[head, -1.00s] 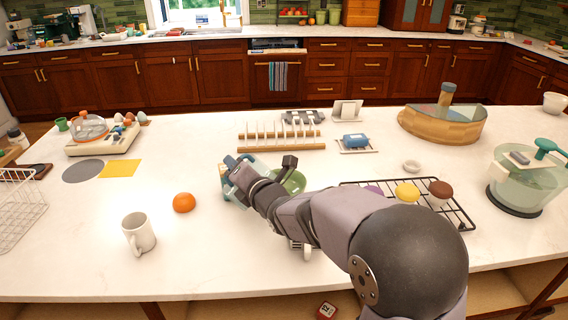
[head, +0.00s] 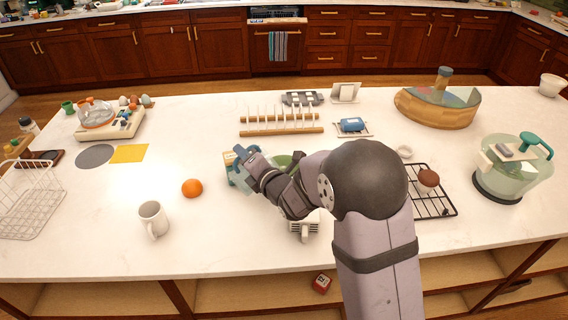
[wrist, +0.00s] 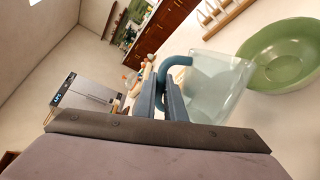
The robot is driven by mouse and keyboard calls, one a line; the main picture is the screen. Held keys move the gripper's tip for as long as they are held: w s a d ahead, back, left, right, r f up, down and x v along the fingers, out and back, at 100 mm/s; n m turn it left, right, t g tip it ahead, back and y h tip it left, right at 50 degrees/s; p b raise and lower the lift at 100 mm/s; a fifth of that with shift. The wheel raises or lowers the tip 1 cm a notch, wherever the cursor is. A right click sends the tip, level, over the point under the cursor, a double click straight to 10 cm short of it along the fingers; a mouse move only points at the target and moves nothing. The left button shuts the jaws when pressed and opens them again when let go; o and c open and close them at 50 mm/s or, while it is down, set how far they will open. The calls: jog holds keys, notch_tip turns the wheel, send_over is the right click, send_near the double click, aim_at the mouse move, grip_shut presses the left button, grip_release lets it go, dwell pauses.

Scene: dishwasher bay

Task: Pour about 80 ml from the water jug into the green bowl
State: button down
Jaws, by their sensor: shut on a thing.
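The water jug (wrist: 218,85) is clear with a teal handle (wrist: 176,62). My gripper (wrist: 168,95) is shut on that handle in the wrist view. The jug looks tilted, with its open side towards the green bowl (wrist: 285,58), and overlaps the bowl's near edge in that view. I cannot make out the water level or any stream. In the head view my gripper (head: 246,165) and wrist hide most of the jug (head: 236,178). Only a part of the green bowl (head: 284,160) shows behind my wrist.
An orange (head: 192,188) and a white mug (head: 152,219) stand to the left. A wooden dish rack (head: 281,126) and a blue sponge (head: 352,125) lie behind. A black wire rack (head: 432,198) is partly hidden by my arm. A white object (head: 304,229) sits below my wrist.

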jog(key=shift+w+d+r+p, duration=0.2)
jog(key=shift+r+p, duration=0.15)
jog(key=shift+p, duration=0.15)
jog(key=shift+w+d+r+m+y+p, duration=0.1)
jog(key=shift+d+r+m+y+p, duration=0.3)
jog(key=shift+p, duration=0.45)
dwell(0.3)
jog(key=shift+w+d+r+m+p, duration=0.2)
jog(key=shift+w+d+m+p, duration=0.25)
jog(key=shift+d, duration=0.1)
dwell(0.7)
jog(key=a+f+b, duration=0.1)
jog(key=b, duration=0.1)
jog(key=s+a+f+n+b, duration=0.1)
jog(key=b, duration=0.1)
jog(key=s+a+f+n+b, duration=0.1)
jog(key=b, duration=0.2)
jog(key=shift+f+h, duration=0.25)
jog(key=shift+h, duration=0.15)
jog(key=b, duration=0.3)
jog(key=shift+w+r+n, duration=0.1)
jog(key=shift+r+n, duration=0.1)
jog(key=shift+n, duration=0.05)
jog(key=shift+a+r, duration=0.1)
jog(key=shift+r, duration=0.25)
jog(key=b, duration=0.3)
jog(key=shift+s+f, duration=0.2)
jog(key=shift+f, duration=0.05)
